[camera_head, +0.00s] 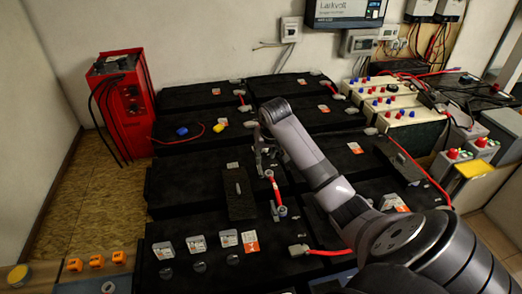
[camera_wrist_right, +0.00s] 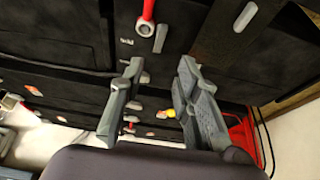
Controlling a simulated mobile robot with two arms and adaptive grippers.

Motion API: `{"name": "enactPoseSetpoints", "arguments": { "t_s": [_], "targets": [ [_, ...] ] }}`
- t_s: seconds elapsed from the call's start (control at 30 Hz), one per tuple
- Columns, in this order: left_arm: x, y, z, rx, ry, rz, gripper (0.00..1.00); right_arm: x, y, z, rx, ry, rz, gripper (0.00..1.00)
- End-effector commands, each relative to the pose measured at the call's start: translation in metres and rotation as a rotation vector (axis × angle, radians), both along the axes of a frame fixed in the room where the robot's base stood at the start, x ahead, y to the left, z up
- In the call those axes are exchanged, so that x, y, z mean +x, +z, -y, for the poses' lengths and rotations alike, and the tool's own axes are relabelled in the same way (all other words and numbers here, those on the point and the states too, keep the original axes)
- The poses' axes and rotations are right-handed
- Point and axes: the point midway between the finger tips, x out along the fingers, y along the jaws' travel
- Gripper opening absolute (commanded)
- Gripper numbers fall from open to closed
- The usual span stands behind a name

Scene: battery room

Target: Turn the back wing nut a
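A short red cable (camera_head: 276,190) runs front to back between two battery posts. At its back end, in the right wrist view, a ring lug (camera_wrist_right: 145,28) sits beside a small grey bar (camera_wrist_right: 160,38), which looks like the back wing nut. A similar grey piece (camera_head: 274,212) stands by the front post. My right gripper (camera_head: 265,152) is above the batteries close to the cable's back end. In the wrist view its two fingers (camera_wrist_right: 160,72) are wide apart with nothing between them. The head view does not show the back wing nut clearly. My left gripper is out of view.
A black block with a grey handle (camera_head: 238,188) is left of the cable. A blue piece (camera_head: 182,131) and a yellow piece (camera_head: 218,127) lie on the battery behind. A red charger (camera_head: 132,120) stands back left. My right arm covers the right side.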

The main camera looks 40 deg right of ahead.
Motion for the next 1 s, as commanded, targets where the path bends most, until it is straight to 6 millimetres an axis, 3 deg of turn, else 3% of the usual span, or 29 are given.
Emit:
{"name": "enactPoseSetpoints", "arguments": {
  "t_s": [0.17,0.5,0.7,1.0],
  "targets": [
    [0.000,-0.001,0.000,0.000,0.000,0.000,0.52,0.013,-0.039,0.007,0.001,-0.001,-0.004,0.30],
    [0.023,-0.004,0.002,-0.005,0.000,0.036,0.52,0.035,-0.098,0.019,0.000,-0.001,-0.001,0.30],
    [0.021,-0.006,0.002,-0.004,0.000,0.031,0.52,0.041,-0.112,0.022,0.000,0.000,0.001,0.30],
    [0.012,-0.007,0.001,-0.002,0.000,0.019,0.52,0.042,-0.114,0.022,-0.001,0.001,0.001,0.30]
  ]
}}
